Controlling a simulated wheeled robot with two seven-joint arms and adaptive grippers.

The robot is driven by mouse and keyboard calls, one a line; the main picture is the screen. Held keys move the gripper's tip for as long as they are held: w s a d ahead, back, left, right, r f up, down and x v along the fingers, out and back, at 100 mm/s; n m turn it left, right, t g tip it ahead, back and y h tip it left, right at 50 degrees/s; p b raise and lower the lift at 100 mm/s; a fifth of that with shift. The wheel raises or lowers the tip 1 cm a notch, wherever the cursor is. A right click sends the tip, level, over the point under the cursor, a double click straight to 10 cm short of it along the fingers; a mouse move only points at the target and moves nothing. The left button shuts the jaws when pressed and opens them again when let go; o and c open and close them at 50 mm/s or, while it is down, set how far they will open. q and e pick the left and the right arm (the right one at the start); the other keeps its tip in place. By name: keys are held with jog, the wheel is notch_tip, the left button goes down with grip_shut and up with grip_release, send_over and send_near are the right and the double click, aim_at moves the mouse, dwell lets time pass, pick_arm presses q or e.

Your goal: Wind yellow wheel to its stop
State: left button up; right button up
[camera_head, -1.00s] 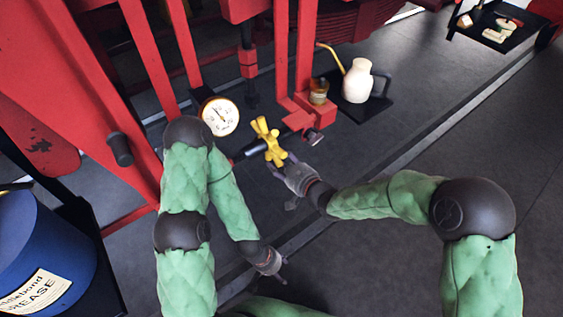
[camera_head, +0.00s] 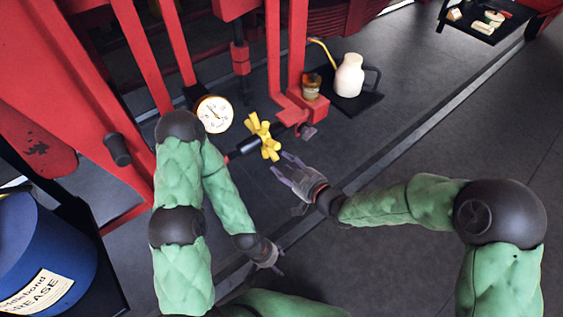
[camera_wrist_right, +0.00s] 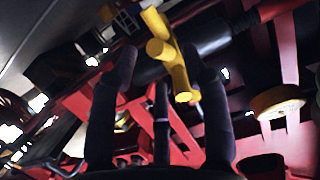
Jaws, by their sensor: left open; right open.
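The yellow wheel (camera_head: 263,136) has several stubby spokes and sits on a dark shaft beside the red frame. In the right wrist view the yellow wheel (camera_wrist_right: 168,52) shows ahead, between and beyond the fingers. My right gripper (camera_head: 284,170) is open and empty, just below and right of the wheel, apart from it. Its spread fingers (camera_wrist_right: 160,75) also show in the right wrist view. My left gripper (camera_head: 278,262) is lower down, away from the wheel, and open, with nothing seen in it.
A round white gauge (camera_head: 214,114) is left of the wheel. A cream oil can (camera_head: 349,76) and a small jar (camera_head: 311,86) stand behind it. A blue grease drum (camera_head: 40,245) is at lower left. A dark tray (camera_head: 478,30) is at far right. The floor on the right is clear.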

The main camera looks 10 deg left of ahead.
aim_at(274, 142)
jog(key=shift+r, duration=0.1)
jog(key=shift+w+a+r+t+y+p, duration=0.25)
jog(key=shift+w+a+r+y+p, duration=0.1)
jog(key=shift+w+a+r+p, duration=0.3)
jog(key=shift+w+a+r+t+y+p, duration=0.3)
jog(key=shift+w+a+r+y+p, duration=0.15)
jog(key=shift+a+r+p, duration=0.3)
jog(key=shift+w+a+r+t+y+p, duration=0.3)
jog(key=shift+w+a+r+p, duration=0.25)
jog(key=shift+r, duration=0.3)
jog(key=shift+w, duration=0.1)
grip_shut()
jog(key=shift+a+r, duration=0.1)
